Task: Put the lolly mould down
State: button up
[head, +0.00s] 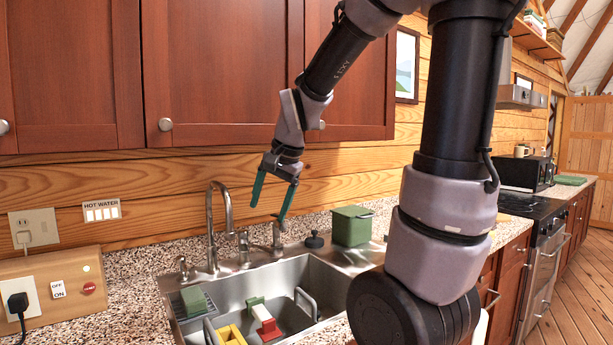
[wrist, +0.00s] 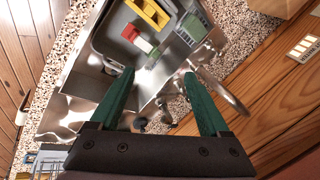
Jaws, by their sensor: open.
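My gripper (head: 269,212) is open and empty, pointing down above the back edge of the sink near the tap. In the wrist view its two green fingers (wrist: 158,76) stand wide apart with nothing between them. In the sink (head: 320,277) lie a yellow piece with openings (head: 231,335) and a red, white and green piece (head: 264,318). Both also show in the wrist view, the yellow piece (wrist: 148,12) at the top and the red, white and green piece (wrist: 139,38) below it. I cannot tell for certain which is the lolly mould. The gripper touches neither.
A curved tap (head: 215,215) stands behind the sink, left of my gripper. A green lidded box (head: 351,226) stands at the sink's back right. A green block (head: 194,300) sits at the sink's left. Wooden cabinets (head: 230,70) hang above. The speckled counter (head: 130,265) is partly clear.

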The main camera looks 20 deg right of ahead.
jog(key=s+d+r+n+t, duration=0.3)
jog(key=s+r, duration=0.5)
jog(key=s, duration=0.4)
jog(key=shift+s+d+n, duration=0.15)
jog(key=shift+d+n, duration=0.35)
jog(key=shift+n, duration=0.2)
jog(key=shift+r, duration=0.1)
